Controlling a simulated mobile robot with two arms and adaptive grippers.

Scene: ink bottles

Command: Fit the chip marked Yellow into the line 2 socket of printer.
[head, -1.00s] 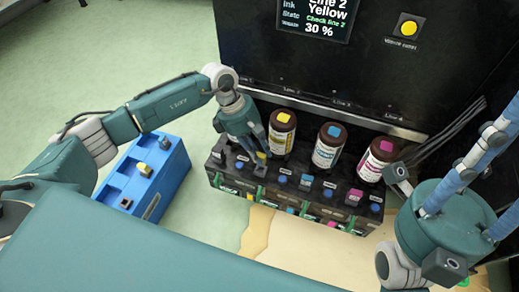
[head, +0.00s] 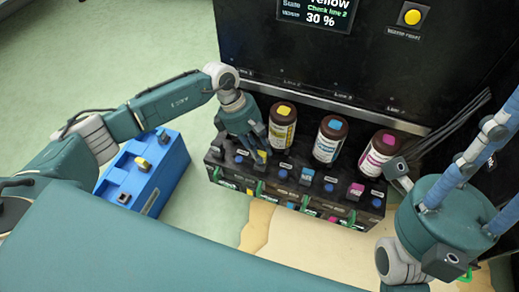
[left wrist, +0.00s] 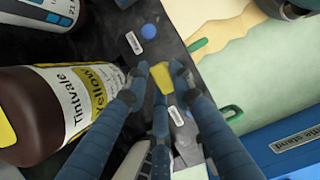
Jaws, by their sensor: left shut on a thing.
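My left gripper (head: 259,158) is over the dark socket block (head: 300,202) of the printer, in front of the bottle with the yellow cap (head: 284,110). In the left wrist view the left gripper (left wrist: 158,82) is shut on a yellow chip (left wrist: 162,82), close above the block. The fingers hide the chip's lower end, so I cannot tell whether it is seated in a socket. The printer's display (head: 318,10) reads Yellow, Check line 2, 30 %.
Bottles with a cyan cap (head: 334,125) and a magenta cap (head: 388,139) stand right of the yellow one. Cyan (head: 308,174) and magenta (head: 356,188) chips stick up from the block. A blue box (head: 165,177) holding another yellow piece (head: 142,163) is at the left.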

